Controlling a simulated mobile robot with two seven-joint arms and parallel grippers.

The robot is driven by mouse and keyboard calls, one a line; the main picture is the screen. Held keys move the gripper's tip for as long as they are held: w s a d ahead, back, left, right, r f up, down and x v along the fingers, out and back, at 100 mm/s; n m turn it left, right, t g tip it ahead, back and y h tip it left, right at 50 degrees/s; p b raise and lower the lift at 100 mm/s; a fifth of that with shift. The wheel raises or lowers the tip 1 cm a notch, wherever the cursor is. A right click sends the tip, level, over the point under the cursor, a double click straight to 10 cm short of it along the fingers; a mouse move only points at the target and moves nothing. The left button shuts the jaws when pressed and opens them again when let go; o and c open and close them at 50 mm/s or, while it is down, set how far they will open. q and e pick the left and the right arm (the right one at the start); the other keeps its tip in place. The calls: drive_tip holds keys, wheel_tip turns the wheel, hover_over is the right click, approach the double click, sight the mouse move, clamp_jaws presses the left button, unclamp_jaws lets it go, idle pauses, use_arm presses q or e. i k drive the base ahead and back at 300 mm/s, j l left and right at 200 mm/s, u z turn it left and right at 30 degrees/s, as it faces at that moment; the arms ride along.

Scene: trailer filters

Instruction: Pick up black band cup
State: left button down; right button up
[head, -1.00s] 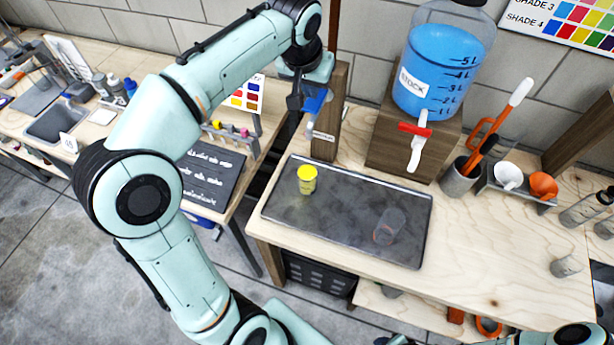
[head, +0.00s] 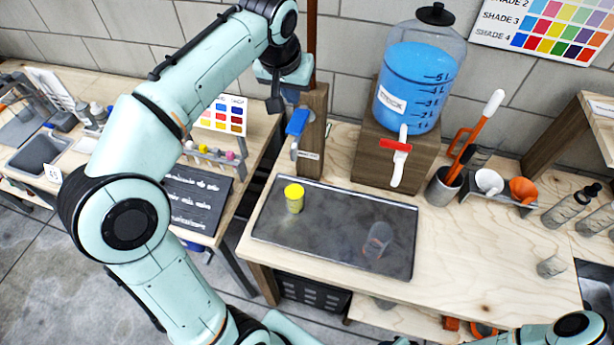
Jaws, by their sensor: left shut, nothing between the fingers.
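A clear cup (head: 377,240) stands on the dark tray (head: 335,256); its band looks reddish rather than black. A yellow cup (head: 294,198) stands upright on the tray's left part. Another clear, greyish cup (head: 551,266) stands on the bench at the right; I cannot make out a band colour on it. My left gripper (head: 275,103) is shut and empty, up at the back, left of the blue tap lever (head: 297,122) and apart from the cups. Part of my right arm shows at the bottom right, but its gripper is out of view.
A wooden post (head: 312,140) carries the blue lever. A blue stock tank (head: 415,90) with a red-handled tap stands on a wooden block (head: 372,160). A tool holder (head: 443,187), funnels (head: 489,182) and bottles (head: 570,206) stand at the right.

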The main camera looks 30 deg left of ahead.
sight(294, 192)
drive_tip(key=k, duration=1)
